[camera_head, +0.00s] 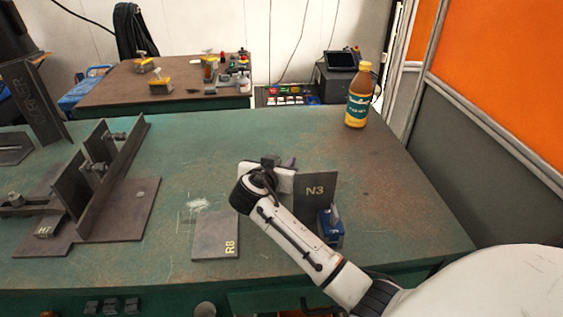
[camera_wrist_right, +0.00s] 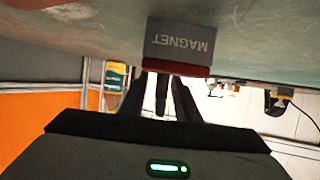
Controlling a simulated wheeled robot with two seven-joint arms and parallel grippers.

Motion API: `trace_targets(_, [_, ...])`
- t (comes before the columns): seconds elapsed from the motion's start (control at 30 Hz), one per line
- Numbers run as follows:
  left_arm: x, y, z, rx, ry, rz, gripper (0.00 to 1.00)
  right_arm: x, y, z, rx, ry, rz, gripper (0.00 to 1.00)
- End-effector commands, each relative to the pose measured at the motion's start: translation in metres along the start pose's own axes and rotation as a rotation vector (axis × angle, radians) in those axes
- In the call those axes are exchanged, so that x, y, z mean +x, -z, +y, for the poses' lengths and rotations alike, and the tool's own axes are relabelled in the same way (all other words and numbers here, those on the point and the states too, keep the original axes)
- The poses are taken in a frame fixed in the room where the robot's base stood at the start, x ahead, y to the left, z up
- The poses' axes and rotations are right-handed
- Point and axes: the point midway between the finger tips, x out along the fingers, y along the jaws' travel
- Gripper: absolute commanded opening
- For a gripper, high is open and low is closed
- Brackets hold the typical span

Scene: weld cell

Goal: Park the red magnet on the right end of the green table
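The red magnet (camera_wrist_right: 181,41) is a grey block marked MAGNET with a red strip along one edge. It shows upside down in the right wrist view, against the green table (camera_wrist_right: 60,25). In the head view my right gripper and wrist seem to hide it. My right gripper (camera_head: 280,161) is low over the middle of the green table (camera_head: 400,190). In the wrist view its fingers (camera_wrist_right: 158,92) are apart, with their tips by the red strip and a narrow dark piece between them. My left gripper is out of view.
A plate marked N3 (camera_head: 316,188) stands upright beside my right arm, with a blue magnet (camera_head: 331,229) at its foot. Plate R8 (camera_head: 215,240) lies flat. A bottle (camera_head: 358,97) stands at the far right corner. A steel fixture (camera_head: 118,205) fills the left side.

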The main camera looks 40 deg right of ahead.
Motion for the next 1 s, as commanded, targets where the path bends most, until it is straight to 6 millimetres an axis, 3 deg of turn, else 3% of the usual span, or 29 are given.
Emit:
trace_targets(0.17, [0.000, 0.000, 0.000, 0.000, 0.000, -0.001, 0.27, -0.012, 0.000, -0.001, 0.000, 0.004, -0.001, 0.30])
trace_targets(0.63, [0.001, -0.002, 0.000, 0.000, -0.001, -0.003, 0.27, -0.103, -0.001, -0.001, 0.001, 0.003, -0.002, 0.30])
trace_targets(0.8, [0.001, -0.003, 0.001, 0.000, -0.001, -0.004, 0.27, -0.118, 0.000, 0.000, 0.001, 0.000, -0.001, 0.30])
trace_targets(1.0, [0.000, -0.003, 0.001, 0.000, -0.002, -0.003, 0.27, -0.121, 0.001, 0.000, 0.000, 0.000, 0.000, 0.30])
